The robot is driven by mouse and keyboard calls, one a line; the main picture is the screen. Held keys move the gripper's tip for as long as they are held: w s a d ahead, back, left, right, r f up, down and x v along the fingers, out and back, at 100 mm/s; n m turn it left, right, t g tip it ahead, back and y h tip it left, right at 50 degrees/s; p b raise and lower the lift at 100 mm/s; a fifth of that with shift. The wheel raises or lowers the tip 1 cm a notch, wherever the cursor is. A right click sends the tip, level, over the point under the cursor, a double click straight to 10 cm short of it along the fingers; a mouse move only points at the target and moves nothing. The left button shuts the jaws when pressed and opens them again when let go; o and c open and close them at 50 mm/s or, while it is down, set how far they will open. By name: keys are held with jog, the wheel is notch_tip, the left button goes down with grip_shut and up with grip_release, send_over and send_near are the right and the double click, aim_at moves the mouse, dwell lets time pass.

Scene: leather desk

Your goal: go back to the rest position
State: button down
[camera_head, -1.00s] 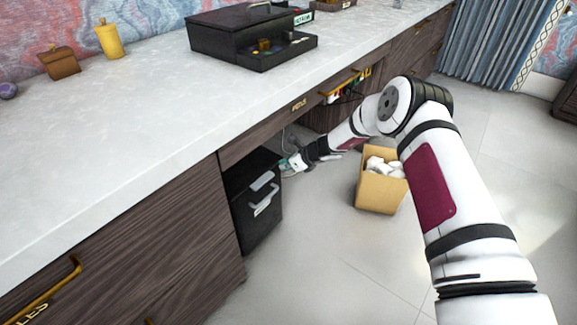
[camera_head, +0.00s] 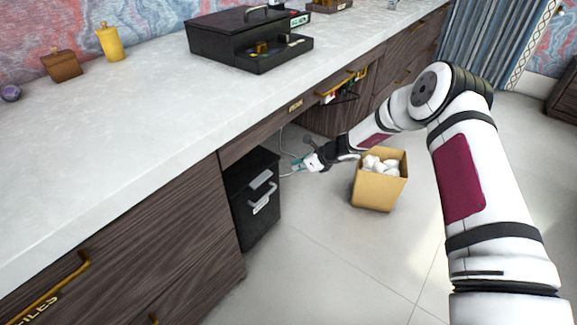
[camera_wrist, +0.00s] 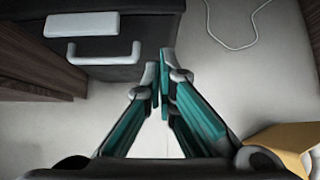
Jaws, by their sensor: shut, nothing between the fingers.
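My gripper (camera_head: 296,167) is low under the desk, just right of a black cabinet (camera_head: 257,218) with light handles. In the wrist view my gripper (camera_wrist: 159,72) has its teal fingers together at the tips, with nothing held. The black cabinet (camera_wrist: 150,45) shows there at upper left, its handle (camera_wrist: 104,53) ahead of and to the left of the fingertips. A gap of floor lies between my gripper and the cabinet in the head view.
A tan bin (camera_head: 378,192) with white crumpled contents stands on the floor right of my gripper, below my forearm. The desk top (camera_head: 150,125) overhangs to the left. A thin cable (camera_wrist: 232,38) lies on the floor. Open floor (camera_head: 330,265) lies in front.

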jog(key=s+d+r+n+g+p, duration=0.1)
jog(key=s+r+n, duration=0.3)
jog(key=r, duration=0.6)
jog(key=s+r+n, duration=0.3)
jog(key=s+r, duration=0.1)
jog(key=r, duration=0.6)
jog(key=s+d+r+n+g, duration=0.2)
jog(key=s+r+n, duration=0.6)
jog(key=s+r, duration=0.55)
jog(key=s+d+r+n+g+h, duration=0.1)
jog(key=s+d+r+n+h, duration=0.15)
jog(key=s, duration=0.65)
jog(key=s+d+r+n+h, duration=0.1)
jog(key=s+d+r+n, duration=0.2)
jog(key=s, duration=0.5)
jog(key=s+d+n+h, duration=0.1)
jog(key=s+d, duration=0.2)
jog(key=s, duration=0.4)
jog(key=s+d+n+g+h, duration=0.1)
jog(key=s+d+n, duration=0.15)
jog(key=s, duration=0.35)
jog(key=s+d+n+h, duration=0.1)
jog(key=s+d+h, duration=0.1)
jog(key=s+d, duration=0.35)
notch_tip(320, 180, up, 31)
jog(key=s+a+t+p, duration=0.1)
jog(key=t+p, duration=0.3)
jog(key=p, duration=2.6)
jog(key=shift+s+r, duration=0.15)
